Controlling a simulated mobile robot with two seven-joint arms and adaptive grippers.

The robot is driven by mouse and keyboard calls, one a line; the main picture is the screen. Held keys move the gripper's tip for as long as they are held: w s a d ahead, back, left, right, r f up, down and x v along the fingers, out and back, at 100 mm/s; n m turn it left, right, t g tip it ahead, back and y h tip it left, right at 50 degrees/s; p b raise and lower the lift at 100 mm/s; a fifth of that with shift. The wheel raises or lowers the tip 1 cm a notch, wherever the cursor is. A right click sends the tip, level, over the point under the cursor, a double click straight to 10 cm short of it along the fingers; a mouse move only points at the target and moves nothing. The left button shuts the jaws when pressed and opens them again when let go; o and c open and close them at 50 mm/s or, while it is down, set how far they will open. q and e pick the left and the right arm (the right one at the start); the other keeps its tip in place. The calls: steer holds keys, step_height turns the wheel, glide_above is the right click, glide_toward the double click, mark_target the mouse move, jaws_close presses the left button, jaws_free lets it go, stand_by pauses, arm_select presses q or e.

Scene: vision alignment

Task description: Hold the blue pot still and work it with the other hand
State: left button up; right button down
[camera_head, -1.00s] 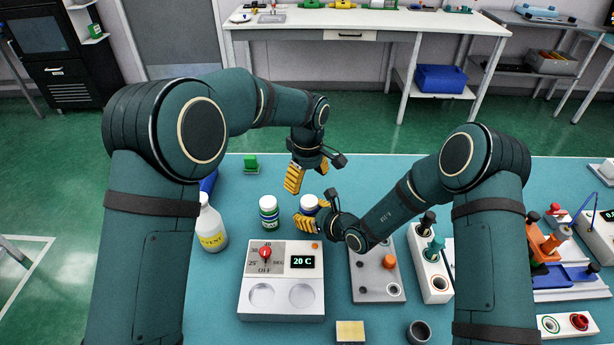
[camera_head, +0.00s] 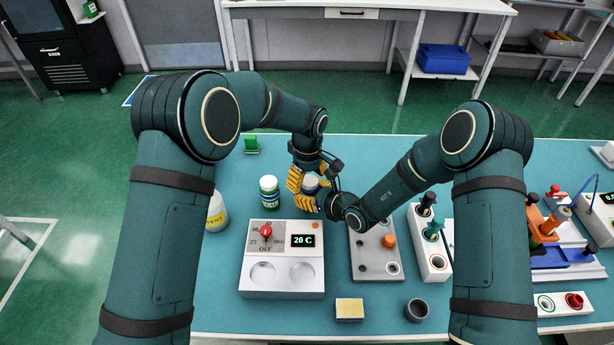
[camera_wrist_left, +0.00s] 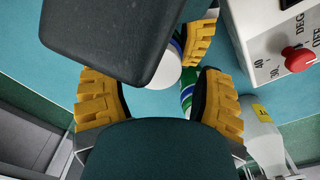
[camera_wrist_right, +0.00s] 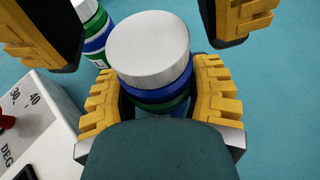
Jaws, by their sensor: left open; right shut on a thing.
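The blue pot (camera_head: 311,183) has a white lid and stands on the teal bench behind the heater box; its lid and blue-and-green body fill the middle of the right wrist view (camera_wrist_right: 150,55). My right gripper (camera_head: 310,199) is shut on its body from the front right; its yellow fingers sit on both sides (camera_wrist_right: 163,90). My left gripper (camera_head: 302,180) is open and comes down from above, its fingers spread beside the lid. In the left wrist view the lid (camera_wrist_left: 165,70) is partly hidden by a dark part of my right arm.
A green-labelled pot (camera_head: 269,191) stands just left of the blue pot. The heater box (camera_head: 282,277), showing 20 C, is in front. A solvent bottle (camera_head: 216,212) is at left, a grey block (camera_head: 362,262) at right, a yellow sponge (camera_head: 349,309) near the front edge.

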arm_select(q)
jaws_close()
steer(key=shift+a, duration=0.1)
steer(key=shift+s, duration=0.1)
steer(key=m, duration=0.3)
steer(key=shift+f, duration=0.1)
steer(key=m, duration=0.6)
steer(key=shift+f, duration=0.1)
steer(key=m, duration=0.5)
steer(key=shift+w+m, duration=0.2)
steer(key=shift+m, duration=0.2)
steer(key=m, duration=0.4)
steer(key=shift+d+m, duration=0.25)
steer(key=shift+m, duration=0.15)
